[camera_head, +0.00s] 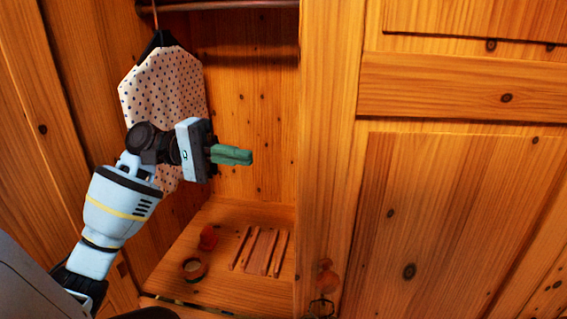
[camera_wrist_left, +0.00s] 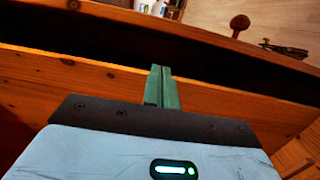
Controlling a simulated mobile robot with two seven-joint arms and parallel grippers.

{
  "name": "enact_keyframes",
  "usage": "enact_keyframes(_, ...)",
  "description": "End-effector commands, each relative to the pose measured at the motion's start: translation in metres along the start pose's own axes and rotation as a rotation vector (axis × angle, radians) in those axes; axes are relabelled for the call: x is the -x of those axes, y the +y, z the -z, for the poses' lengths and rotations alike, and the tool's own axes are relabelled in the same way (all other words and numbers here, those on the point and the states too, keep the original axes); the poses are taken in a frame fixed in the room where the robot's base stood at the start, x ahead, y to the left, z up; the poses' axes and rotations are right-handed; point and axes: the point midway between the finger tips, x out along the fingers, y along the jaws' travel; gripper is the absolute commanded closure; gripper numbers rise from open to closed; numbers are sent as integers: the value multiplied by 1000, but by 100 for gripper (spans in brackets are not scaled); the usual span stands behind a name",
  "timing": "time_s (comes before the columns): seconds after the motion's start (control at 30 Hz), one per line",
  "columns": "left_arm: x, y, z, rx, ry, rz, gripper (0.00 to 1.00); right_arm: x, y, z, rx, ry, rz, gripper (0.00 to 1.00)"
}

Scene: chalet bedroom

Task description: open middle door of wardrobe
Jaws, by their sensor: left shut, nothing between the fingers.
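The wooden wardrobe has an open compartment (camera_head: 250,110) at the centre-left of the head view. A panelled door (camera_head: 450,215) fills the right side, with a small round knob (camera_head: 326,277) low near its left edge. I cannot tell from this view alone which door it is. My left gripper (camera_head: 240,155) reaches in front of the open compartment, with its green fingers shut and empty, pointing right. In the left wrist view the fingers (camera_wrist_left: 160,87) overlap a wooden board (camera_wrist_left: 90,80), contact unclear. A round wooden knob (camera_wrist_left: 240,23) shows beyond. My right gripper is out of view.
A spotted garment (camera_head: 155,85) hangs from the rail (camera_head: 230,5) behind my left wrist. On the compartment floor lie a round object (camera_head: 193,268), a small red object (camera_head: 208,238) and a slatted wooden piece (camera_head: 260,252). The space right of the fingers is clear up to the door's edge.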

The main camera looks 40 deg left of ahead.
Motion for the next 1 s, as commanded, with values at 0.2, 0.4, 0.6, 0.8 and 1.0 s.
enact_keyframes(0.2, -22, 1, 0, -2, -1, 0, 100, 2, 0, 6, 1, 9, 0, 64)
enact_keyframes(0.4, -57, 2, 0, -3, -1, -1, 100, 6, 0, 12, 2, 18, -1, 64)
enact_keyframes(0.6, -85, 1, 0, -1, 1, -1, 100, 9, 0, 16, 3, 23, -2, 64)
enact_keyframes(0.8, -98, 0, 0, 1, 2, 0, 100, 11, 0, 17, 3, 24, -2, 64)
enact_keyframes(1.0, -100, -1, 1, 1, 3, 1, 100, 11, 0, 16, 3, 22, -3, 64)
